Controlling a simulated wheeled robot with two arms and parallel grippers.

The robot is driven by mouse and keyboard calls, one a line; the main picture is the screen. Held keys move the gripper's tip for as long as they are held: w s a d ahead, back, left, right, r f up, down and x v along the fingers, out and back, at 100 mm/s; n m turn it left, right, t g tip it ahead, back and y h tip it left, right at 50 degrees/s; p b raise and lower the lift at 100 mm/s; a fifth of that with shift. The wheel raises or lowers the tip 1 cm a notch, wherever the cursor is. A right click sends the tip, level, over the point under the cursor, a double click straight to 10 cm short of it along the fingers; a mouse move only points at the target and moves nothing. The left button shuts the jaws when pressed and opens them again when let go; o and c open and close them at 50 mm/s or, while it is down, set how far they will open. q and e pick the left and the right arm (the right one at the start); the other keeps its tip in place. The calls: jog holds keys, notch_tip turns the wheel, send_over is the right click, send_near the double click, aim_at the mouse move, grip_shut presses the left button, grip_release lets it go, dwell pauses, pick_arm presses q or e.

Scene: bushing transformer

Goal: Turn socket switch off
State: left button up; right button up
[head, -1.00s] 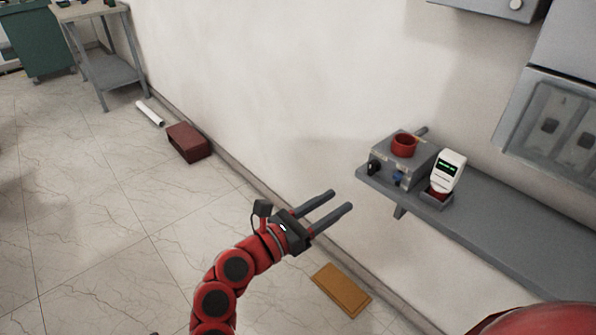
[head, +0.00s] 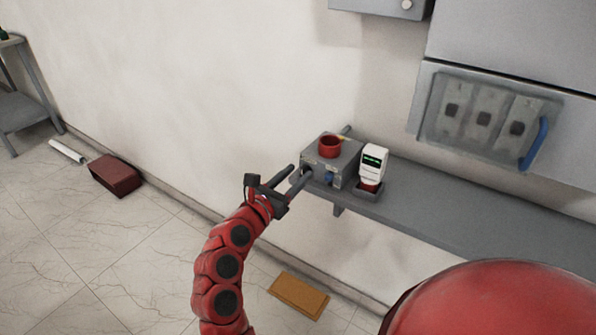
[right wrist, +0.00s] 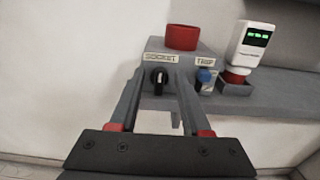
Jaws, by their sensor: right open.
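The grey socket box (head: 340,163) stands at the left end of a wall shelf. In the right wrist view its black rotary switch knob (right wrist: 159,78) sits under a "SOCKET" label (right wrist: 161,57), its white mark roughly upright. My right gripper (head: 299,171) is open, its fingers pointing at the box's front. In the right wrist view the right gripper's fingers (right wrist: 158,88) lie to either side of the knob; I cannot tell whether they touch it. In the head view the finger hides the knob. My left gripper is not in view.
A blue knob (right wrist: 206,77) under a "TRIP" label is right of the switch. A red ring (head: 330,146) tops the box. A white device with a green display (head: 374,161) stands beside it on the grey shelf (head: 440,200). A switch panel (head: 484,118) hangs at right.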

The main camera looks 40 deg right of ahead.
jog(key=shift+w+d, duration=0.3)
jog(key=shift+d, duration=0.35)
grip_shut()
